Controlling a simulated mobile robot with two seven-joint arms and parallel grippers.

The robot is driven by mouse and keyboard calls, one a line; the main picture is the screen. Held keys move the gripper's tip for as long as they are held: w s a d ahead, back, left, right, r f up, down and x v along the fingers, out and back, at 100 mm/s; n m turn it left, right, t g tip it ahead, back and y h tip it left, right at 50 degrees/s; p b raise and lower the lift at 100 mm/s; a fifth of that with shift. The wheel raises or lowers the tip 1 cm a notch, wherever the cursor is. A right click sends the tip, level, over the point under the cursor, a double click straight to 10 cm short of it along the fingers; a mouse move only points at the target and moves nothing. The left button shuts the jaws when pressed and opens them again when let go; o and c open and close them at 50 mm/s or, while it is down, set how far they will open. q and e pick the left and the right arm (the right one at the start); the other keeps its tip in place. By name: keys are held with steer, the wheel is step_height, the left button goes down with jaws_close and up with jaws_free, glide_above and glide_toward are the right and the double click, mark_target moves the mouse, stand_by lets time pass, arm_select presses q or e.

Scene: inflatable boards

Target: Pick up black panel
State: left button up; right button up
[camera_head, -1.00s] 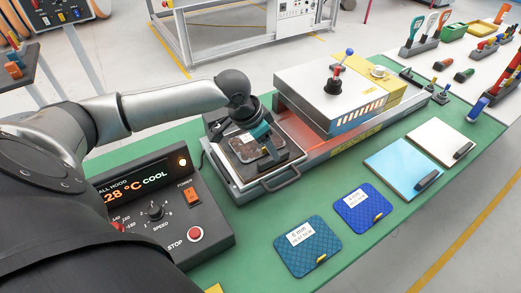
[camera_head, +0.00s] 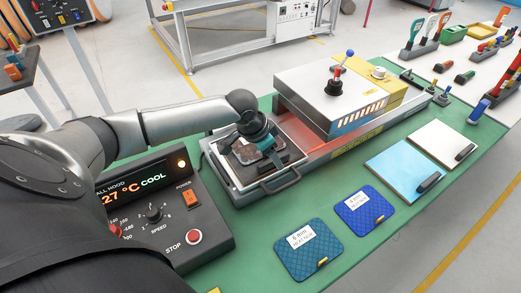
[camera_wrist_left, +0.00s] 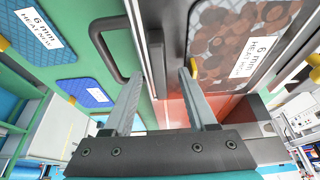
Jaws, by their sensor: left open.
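A dark panel (camera_head: 245,155) with brown blotches lies in the metal tray (camera_head: 222,172) at the front of the heater. It also shows in the left wrist view (camera_wrist_left: 218,45), with a white "6 mm" label and a small yellow tab at its edge. My left gripper (camera_head: 266,150) is over the tray and partly hides the panel in the head view. In the left wrist view its two fingers (camera_wrist_left: 160,78) are apart with nothing between them, and the right fingertip is near the yellow tab. Contact cannot be told. My right gripper is not in view.
The tray's dark handle (camera_head: 281,181) sticks out at the front. The heater hood (camera_head: 325,95) stands behind right. A control box (camera_head: 160,220) reads 27 °C COOL. Two blue labelled pads (camera_head: 308,250) and light blue and white boards (camera_head: 402,170) lie on the green table.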

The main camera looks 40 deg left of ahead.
arm_select(q)
steer(key=shift+f+p, duration=0.25)
steer(key=shift+p, duration=0.05)
stand_by(0.4)
jaws_close()
steer(key=shift+r, duration=0.1)
stand_by(1.1)
